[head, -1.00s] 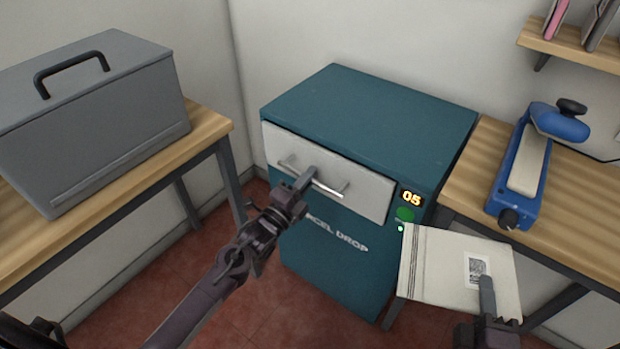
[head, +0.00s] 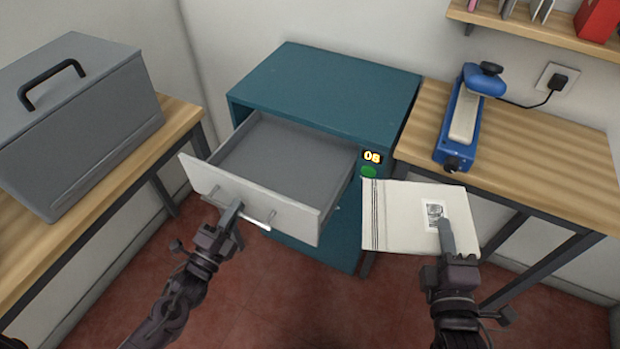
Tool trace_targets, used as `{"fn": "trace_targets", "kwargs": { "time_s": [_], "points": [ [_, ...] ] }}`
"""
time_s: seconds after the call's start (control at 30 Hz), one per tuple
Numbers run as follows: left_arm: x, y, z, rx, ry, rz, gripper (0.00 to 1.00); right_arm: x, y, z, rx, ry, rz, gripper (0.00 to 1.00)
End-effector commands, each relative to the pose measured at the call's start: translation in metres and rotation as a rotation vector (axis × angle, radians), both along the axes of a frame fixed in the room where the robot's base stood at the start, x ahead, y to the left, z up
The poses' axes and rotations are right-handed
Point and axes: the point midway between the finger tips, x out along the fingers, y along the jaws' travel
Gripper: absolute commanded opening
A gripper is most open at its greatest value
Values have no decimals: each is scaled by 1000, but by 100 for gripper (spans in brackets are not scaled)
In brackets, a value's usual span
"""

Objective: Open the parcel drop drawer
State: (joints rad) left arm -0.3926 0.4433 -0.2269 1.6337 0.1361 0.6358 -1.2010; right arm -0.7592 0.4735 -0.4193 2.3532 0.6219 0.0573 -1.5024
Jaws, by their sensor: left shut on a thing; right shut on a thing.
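The teal parcel drop cabinet (head: 325,88) stands in the middle of the head view. Its white-fronted drawer (head: 290,226) is pulled well out, and its grey inside is empty. My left gripper (head: 236,208) is shut on the drawer's metal bar handle (head: 262,223). My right gripper (head: 443,222) is shut on a flat cream parcel (head: 398,218) with a printed code label (head: 434,212). The parcel is held up to the right of the drawer, in front of the right table. The lower cabinet front is mostly hidden behind the drawer.
A grey case (head: 85,130) with a black handle sits on the left wooden table (head: 180,118). A blue sealing device (head: 462,118) lies on the right wooden table (head: 555,150), its cord running to a wall socket. A shelf (head: 540,36) is above. Red floor (head: 275,300) is clear in front.

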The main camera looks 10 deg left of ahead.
Motion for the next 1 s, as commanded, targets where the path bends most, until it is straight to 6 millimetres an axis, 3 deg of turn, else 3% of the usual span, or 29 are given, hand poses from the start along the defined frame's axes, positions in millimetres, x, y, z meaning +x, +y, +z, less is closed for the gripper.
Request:
{"fn": "trace_targets", "kwargs": {
  "time_s": [0.1,0.3,0.77,0.8,0.9,1.0],
  "points": [
    [-22,8,3,0,4,0,0,0,0,13,0,-1,0,0],
    [-42,15,1,0,1,0,0,0,0,20,0,-1,0,0],
    [-47,18,0,0,-1,1,0,0,0,21,0,-1,0,0],
    [-47,18,0,0,-1,1,16,0,0,21,0,-1,0,0],
    [-47,17,0,-1,-1,1,29,0,0,21,0,-1,0,0],
    [-47,17,0,-1,-2,1,31,0,0,21,0,-1,0,0]
  ]
}}
